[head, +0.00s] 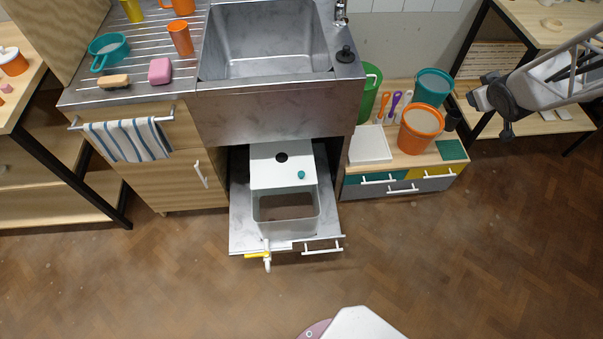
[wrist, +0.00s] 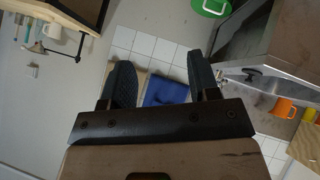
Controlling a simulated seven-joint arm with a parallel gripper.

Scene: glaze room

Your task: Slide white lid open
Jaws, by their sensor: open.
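The white lid (head: 268,178) lies over the back part of a pale bin (head: 290,228) on a pulled-out shelf below the sink. The lid has a dark round spot and a small teal knob (head: 301,175). The front part of the bin is uncovered and shows a brown inside. The lid's back end is close under the sink front. My gripper (head: 491,112) is at the upper right in the head view, well away from the lid. In the wrist view its two dark fingers (wrist: 160,78) are apart with nothing held. The lid is not recognisable there.
The steel sink (head: 265,45) overhangs the shelf's back. Right of it, a low cabinet carries an orange bucket (head: 421,128), a teal bucket (head: 433,87) and a white tray (head: 370,145). A yellow-handled valve (head: 262,254) sticks out at the shelf's front.

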